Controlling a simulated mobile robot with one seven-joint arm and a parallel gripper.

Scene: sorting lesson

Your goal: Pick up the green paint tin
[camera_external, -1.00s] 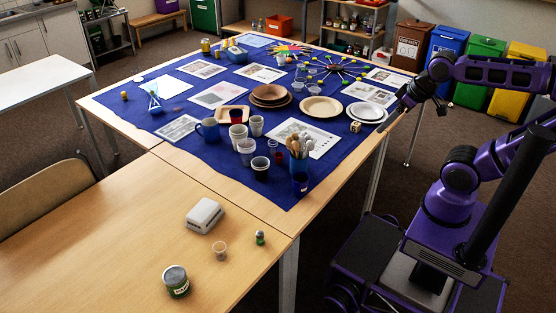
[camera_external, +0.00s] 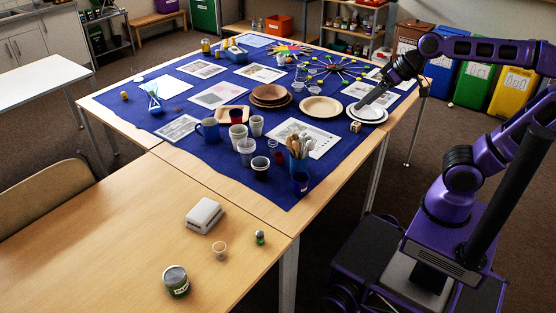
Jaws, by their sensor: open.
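The green paint tin (camera_external: 176,282), a short can with a pale lid and a label, stands upright on the bare wooden table at the front left. My gripper (camera_external: 361,105) is above the stack of white plates (camera_external: 377,117) at the right edge of the blue cloth, far from the tin. It is open and I see nothing held in it. Its fingers are small and dark in this view.
The blue cloth (camera_external: 222,178) carries cups, a brush holder (camera_external: 299,160), brown bowls (camera_external: 270,96) and papers. The wooden table (camera_external: 95,255) left of the tin is clear.

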